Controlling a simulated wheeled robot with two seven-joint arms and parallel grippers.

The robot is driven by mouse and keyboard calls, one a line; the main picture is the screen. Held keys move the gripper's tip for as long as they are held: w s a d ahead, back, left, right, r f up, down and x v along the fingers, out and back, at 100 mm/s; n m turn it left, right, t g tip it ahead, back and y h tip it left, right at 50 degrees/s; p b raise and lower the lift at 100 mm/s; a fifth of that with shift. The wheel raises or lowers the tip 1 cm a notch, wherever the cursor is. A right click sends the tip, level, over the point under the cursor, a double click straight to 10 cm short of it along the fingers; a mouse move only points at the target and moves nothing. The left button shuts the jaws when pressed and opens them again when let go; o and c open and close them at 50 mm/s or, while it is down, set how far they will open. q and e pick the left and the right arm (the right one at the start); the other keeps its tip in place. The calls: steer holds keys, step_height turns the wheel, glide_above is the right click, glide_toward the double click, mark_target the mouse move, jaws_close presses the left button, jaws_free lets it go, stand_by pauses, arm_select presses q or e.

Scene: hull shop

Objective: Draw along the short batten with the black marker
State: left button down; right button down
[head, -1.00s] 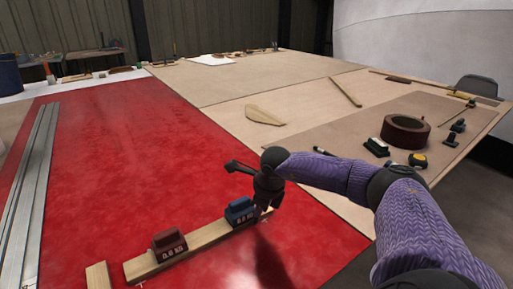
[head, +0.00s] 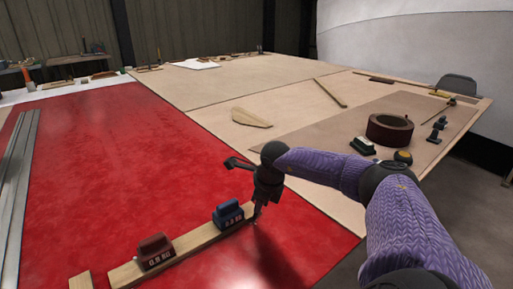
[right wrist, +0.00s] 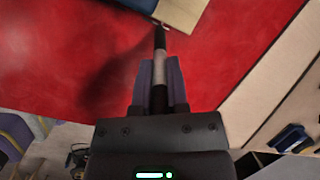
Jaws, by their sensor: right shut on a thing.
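The wooden batten (head: 190,245) lies on the red sheet (head: 120,170) with a red weight (head: 155,251) and a blue weight (head: 228,213) on it. My right gripper (head: 259,204) is over the batten's right end, shut on the black marker. In the right wrist view the marker (right wrist: 160,65) is dark with a pale band and points away from the jaws (right wrist: 160,85). Its tip is beside the batten's end (right wrist: 187,10), by a small white mark. I cannot tell whether the tip touches the sheet. My left gripper is out of view.
Long metal strips (head: 17,190) lie at the left, and a short wood piece (head: 80,281) lies near the batten's left end. A tape roll (head: 390,129) and a brush (head: 362,146) sit on the board at right. The middle red area is clear.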

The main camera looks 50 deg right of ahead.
steer(key=shift+s+d+f, duration=0.1)
steer(key=shift+d, duration=0.35)
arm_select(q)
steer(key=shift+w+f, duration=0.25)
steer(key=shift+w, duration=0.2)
